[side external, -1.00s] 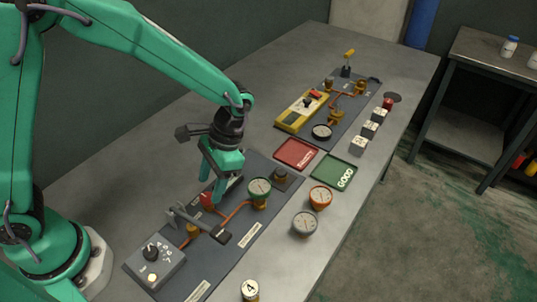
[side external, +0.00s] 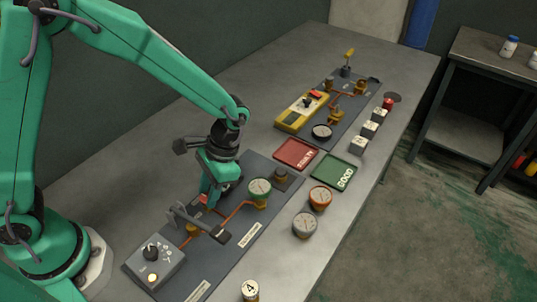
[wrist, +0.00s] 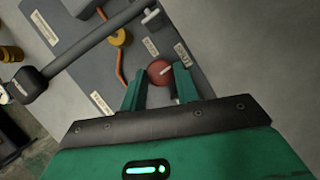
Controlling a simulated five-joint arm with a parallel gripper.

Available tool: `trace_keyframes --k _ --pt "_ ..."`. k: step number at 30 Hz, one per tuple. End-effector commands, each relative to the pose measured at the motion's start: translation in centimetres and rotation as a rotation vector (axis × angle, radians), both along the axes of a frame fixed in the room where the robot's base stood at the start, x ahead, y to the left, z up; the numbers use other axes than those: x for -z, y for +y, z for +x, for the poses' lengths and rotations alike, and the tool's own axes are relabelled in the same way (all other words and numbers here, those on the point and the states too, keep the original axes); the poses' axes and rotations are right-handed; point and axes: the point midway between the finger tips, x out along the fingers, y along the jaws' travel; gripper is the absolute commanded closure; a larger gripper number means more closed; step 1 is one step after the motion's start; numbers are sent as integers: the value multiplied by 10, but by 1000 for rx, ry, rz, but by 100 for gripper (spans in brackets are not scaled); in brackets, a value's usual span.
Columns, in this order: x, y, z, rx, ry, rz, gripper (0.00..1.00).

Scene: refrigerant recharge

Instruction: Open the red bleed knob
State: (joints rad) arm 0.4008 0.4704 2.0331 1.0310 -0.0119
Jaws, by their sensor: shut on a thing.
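The red bleed knob (wrist: 160,72) is a round red disc with a pale pointer mark. In the wrist view it sits between the two green fingertips of my gripper (wrist: 160,88), which is shut on it. In the side view my gripper (side external: 209,196) reaches down to the dark panel (side external: 255,222), and only a little red of the knob (side external: 203,199) shows beside the fingers.
A grey lever with a black handle (side external: 220,235) lies close in front of my gripper. A green-rimmed gauge (side external: 259,188) stands to its right. A grey control box (side external: 155,265) is at the panel's near end. Red (side external: 296,152) and green (side external: 335,171) trays lie beyond.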

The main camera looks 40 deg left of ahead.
Motion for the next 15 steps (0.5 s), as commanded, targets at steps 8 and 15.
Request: trace_keyframes --k 8,15 --pt "0 1 1 -96 -18 33 92" --pt "0 2 1 -115 -21 39 92"
